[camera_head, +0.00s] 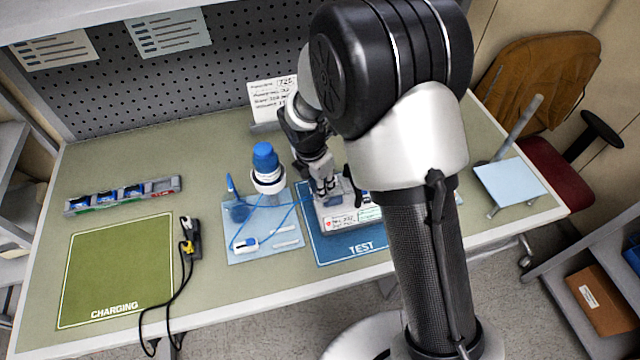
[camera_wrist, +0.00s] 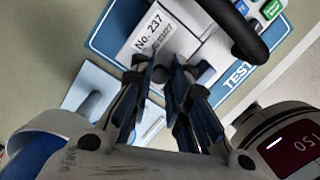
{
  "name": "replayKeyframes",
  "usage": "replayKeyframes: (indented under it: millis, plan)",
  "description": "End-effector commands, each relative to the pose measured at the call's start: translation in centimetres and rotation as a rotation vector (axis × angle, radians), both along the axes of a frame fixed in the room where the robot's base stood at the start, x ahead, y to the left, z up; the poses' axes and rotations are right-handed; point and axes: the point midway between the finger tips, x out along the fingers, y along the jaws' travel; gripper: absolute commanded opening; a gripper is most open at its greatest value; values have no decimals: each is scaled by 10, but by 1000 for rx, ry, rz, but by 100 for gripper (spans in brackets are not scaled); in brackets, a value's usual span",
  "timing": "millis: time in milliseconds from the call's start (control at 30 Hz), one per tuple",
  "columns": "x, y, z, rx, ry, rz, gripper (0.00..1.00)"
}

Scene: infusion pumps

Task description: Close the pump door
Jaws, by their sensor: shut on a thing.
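The pump (camera_head: 341,222) is a pale box lying on the blue TEST mat (camera_head: 345,249), partly hidden by my arm. In the wrist view, its white face (camera_wrist: 140,40) bears the label "No. 237", with a black handle (camera_wrist: 238,28) and coloured keys beside it. My gripper (camera_head: 324,180) reaches down to the pump's left part. In the wrist view, my gripper (camera_wrist: 165,68) has its fingers close together on a grey part at the pump's edge, which seems to belong to the pump door. The fingers hide most of it, and I cannot tell how far the door stands open.
Left of the pump, a light blue tray (camera_head: 285,253) holds a blue-capped bottle (camera_head: 265,158) and blue tubing. A green CHARGING mat (camera_head: 118,270), black cable (camera_head: 180,290) and grey rack (camera_head: 123,195) are farther left. A pale blue stand (camera_head: 510,183) is at right.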

Motion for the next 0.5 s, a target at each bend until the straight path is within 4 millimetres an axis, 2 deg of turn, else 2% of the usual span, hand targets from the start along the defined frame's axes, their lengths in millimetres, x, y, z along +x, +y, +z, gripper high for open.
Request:
replayKeyframes:
  millis: [433, 467, 500]
  plan:
    - [-3, 0, -2, 14, -41, 1, 0]
    - [-3, 0, -2, 14, -41, 1, 17]
    - [-3, 0, -2, 14, -41, 1, 20]
